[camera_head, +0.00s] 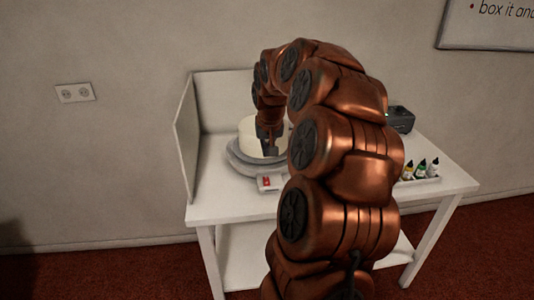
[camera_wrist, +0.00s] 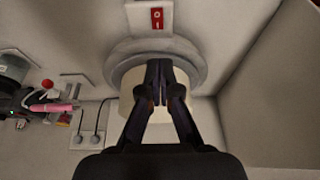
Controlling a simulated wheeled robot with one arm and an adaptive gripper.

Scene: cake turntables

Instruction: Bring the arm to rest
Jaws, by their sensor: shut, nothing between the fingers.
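My copper arm rises from the front of the head view and bends over the white table (camera_head: 228,208). My gripper (camera_head: 268,150) points down in front of the pale cake (camera_head: 248,136), which stands on a grey turntable (camera_head: 241,165). In the wrist view my gripper (camera_wrist: 159,68) is shut, its dark fingertips together and empty. There it overlaps the pale cake (camera_wrist: 128,102) and the grey turntable (camera_wrist: 196,62). I cannot tell whether the fingers touch the cake. A switch box with a red switch (camera_head: 267,182) sits at the turntable's front; it also shows in the wrist view (camera_wrist: 157,18).
White panels (camera_head: 186,120) stand along the table's left and back. A dark box (camera_head: 400,119) and small bottles (camera_head: 421,169) sit on the right. In the wrist view, a pink tool (camera_wrist: 55,107) and sockets with plugs (camera_wrist: 88,138) show at left.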

